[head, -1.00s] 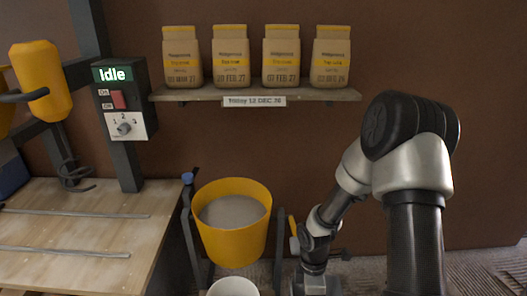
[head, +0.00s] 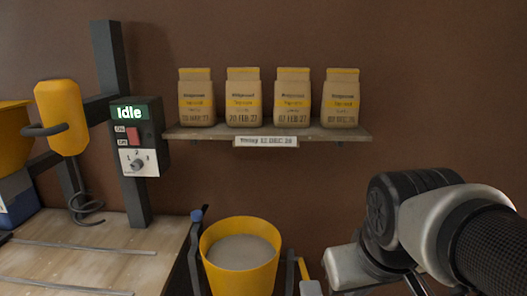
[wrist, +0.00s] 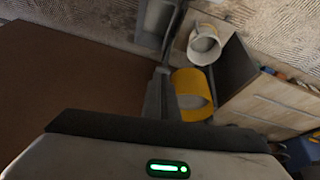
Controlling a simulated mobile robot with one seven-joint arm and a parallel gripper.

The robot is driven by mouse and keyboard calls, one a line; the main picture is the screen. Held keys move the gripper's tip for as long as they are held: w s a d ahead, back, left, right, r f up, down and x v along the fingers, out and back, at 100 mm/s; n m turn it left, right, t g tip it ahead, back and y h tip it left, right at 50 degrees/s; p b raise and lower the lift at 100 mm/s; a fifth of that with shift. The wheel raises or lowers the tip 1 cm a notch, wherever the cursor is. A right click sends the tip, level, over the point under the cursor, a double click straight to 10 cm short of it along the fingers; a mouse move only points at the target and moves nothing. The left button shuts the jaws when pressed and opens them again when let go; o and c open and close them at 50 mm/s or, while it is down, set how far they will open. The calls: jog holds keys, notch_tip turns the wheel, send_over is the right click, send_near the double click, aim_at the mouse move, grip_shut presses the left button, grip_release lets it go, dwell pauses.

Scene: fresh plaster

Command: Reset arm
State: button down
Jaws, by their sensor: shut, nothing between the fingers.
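My gripper (wrist: 161,76) shows in the wrist view as dark fingers held together, with nothing between them. It points down the picture's middle towards the floor, and in that view its fingers overlap the left edge of the yellow bucket (wrist: 184,84). I cannot tell the gap in depth. My arm (head: 430,235) is bent low at the right of the head view. The gripper itself is out of the head view.
The yellow bucket (head: 227,281) holds grey plaster beside the wooden bench (head: 90,262). A white bucket (wrist: 204,57) stands near it. A shelf (head: 220,133) carries several paper bags (head: 197,100). The control box (head: 141,151) reads "Idle". The wall right of the shelf is clear.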

notch_tip(320, 180, up, 23)
jog(key=s+m+p, duration=0.1)
jog(key=s+p, duration=0.1)
jog(key=p, duration=1.9)
jog(key=shift+s+a+r+t+y+p, duration=0.2)
jog(key=shift+a+t+y+p, duration=0.15)
jog(key=shift+a+t, duration=0.1)
jog(key=shift+s, duration=0.1)
